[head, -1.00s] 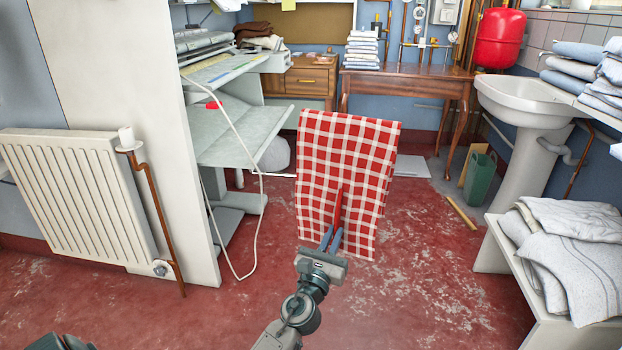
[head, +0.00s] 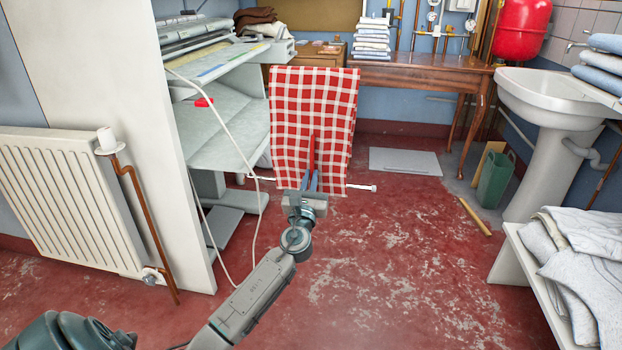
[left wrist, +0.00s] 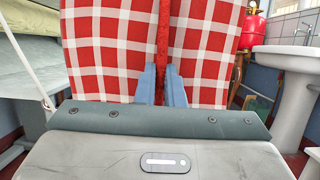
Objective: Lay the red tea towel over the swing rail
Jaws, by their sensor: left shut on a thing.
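The red-and-white checked tea towel (head: 313,105) stands up in front of my left gripper (head: 311,182), which is shut on it at the lower middle. In the left wrist view, the towel (left wrist: 110,45) fills the upper middle, and the blue fingers (left wrist: 163,85) close on a darker red strip at its centre. A thin white rail (head: 360,187) with a pale end cap sticks out to the right from behind the towel; it appears to be the swing rail. The towel hides its middle, and I cannot tell whether they touch. My right gripper is not in view.
The white ironer (head: 225,130) stands left of the towel, with a loose white cable (head: 232,130) looping down its front. A radiator (head: 65,200) is at left, a sink (head: 545,95) at right. The red floor (head: 400,270) at centre right is clear.

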